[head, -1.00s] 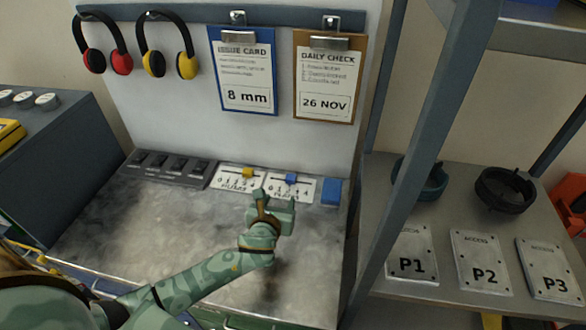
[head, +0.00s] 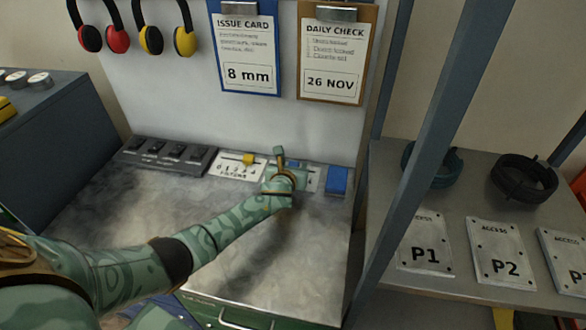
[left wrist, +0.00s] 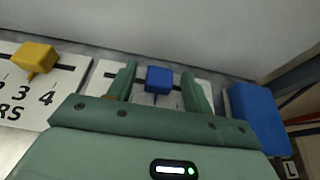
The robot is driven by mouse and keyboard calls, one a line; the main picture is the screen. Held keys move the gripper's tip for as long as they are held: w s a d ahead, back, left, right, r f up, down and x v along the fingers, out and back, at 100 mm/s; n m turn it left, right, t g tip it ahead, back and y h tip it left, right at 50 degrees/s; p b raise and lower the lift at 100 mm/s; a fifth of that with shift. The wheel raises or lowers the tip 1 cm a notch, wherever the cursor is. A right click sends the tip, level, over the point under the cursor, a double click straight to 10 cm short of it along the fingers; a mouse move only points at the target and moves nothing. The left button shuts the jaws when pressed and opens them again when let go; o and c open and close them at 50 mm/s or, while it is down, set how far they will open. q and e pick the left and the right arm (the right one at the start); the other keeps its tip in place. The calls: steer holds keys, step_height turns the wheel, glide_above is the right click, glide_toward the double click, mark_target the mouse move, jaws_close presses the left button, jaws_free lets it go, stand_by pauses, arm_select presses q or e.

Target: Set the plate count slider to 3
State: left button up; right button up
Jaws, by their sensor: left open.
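The plate count slider has a blue knob (left wrist: 159,79) on a dark slot in a white plate (left wrist: 100,82). In the left wrist view the knob stands between the two fingers of my left gripper (head: 293,156), with a gap on each side. The fingers are open and reach down around the knob. The numbers under the knob are hidden by my gripper, so I cannot read its setting. In the head view my gripper covers most of this slider.
A second slider, marked for filters, with a yellow knob (head: 249,159) is to the left. A blue block (head: 337,181) stands close on the right. Dark switches (head: 168,153) line the back left. The panel wall rises behind. The grey worktop (head: 120,215) in front is clear.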

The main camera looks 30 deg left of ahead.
arm_select(q)
steer(key=shift+c, duration=0.3)
jaws_close()
steer(key=shift+w+d, duration=0.2)
steer(key=shift+d, duration=0.55)
steer(key=shift+w+d, duration=0.15)
steer(key=shift+d, duration=0.55)
steer(key=shift+o, duration=0.3)
jaws_free()
steer(key=shift+s, duration=0.1)
